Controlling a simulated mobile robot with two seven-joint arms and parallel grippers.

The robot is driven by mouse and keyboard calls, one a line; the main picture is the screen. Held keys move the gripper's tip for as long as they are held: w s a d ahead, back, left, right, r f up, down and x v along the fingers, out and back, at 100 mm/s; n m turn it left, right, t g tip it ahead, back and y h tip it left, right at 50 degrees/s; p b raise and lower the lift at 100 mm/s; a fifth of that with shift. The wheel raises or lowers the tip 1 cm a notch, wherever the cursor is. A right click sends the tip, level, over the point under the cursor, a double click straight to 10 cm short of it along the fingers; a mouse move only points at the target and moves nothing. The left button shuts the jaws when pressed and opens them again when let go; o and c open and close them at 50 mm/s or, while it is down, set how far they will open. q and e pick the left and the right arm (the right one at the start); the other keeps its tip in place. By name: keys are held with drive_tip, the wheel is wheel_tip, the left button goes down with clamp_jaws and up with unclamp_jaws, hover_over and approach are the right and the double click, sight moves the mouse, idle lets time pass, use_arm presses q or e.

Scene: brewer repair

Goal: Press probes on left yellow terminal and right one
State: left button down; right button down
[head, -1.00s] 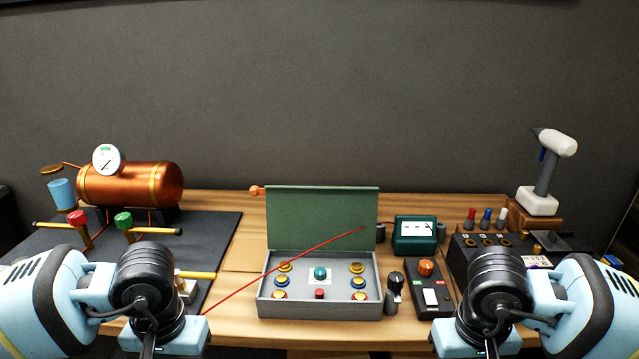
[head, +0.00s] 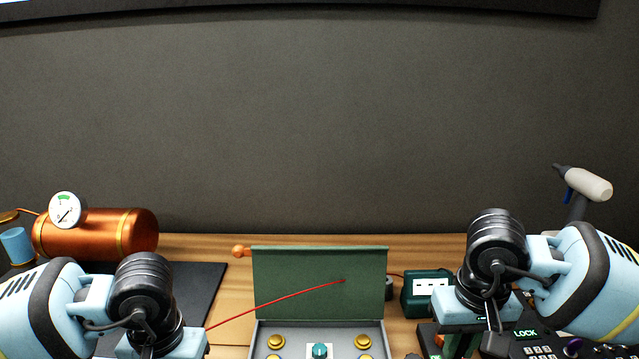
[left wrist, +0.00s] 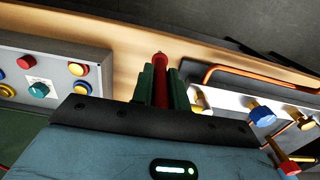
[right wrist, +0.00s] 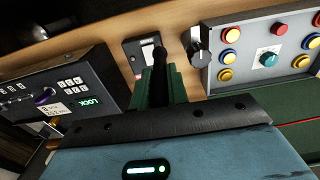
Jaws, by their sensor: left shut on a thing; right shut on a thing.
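The grey panel box with a raised green lid (head: 320,283) stands ahead. The left yellow terminal (head: 275,341) and right yellow terminal (head: 363,341) show near the bottom edge in the head view. My left gripper (head: 150,351), left of the box, is shut on a red probe (left wrist: 160,78), seen between its green fingers in the left wrist view. My right gripper (head: 458,346), right of the box, is shut on a black probe (right wrist: 159,66). Both probes are apart from the terminals. The head view cuts off the box's front.
A teal knob (head: 320,350) sits between the yellow terminals. A red wire (head: 275,300) crosses before the lid. A copper tank (head: 105,233) stands at left; a green meter (head: 428,286) and a keypad box with LOCK display (right wrist: 72,95) are at right.

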use_arm(q)
drive_tip(key=shift+w+r, duration=0.15)
drive_tip(key=shift+w, duration=0.15)
use_arm(e)
drive_tip(key=shift+w+r, duration=0.35)
drive_tip(key=shift+w, duration=0.05)
use_arm(q)
drive_tip(key=shift+s, duration=0.3)
use_arm(e)
drive_tip(key=shift+s, duration=0.3)
use_arm(q)
drive_tip(key=shift+w, duration=0.15)
use_arm(e)
drive_tip(key=shift+w, duration=0.1)
use_arm(q)
drive_tip(key=w+d+r+n+h, duration=0.3)
drive_tip(key=w+d+r, duration=0.6)
drive_tip(key=w, duration=0.4)
drive_tip(key=shift+d, duration=0.5)
drive_tip(key=shift+f, duration=0.1)
drive_tip(key=shift+f, duration=2.3)
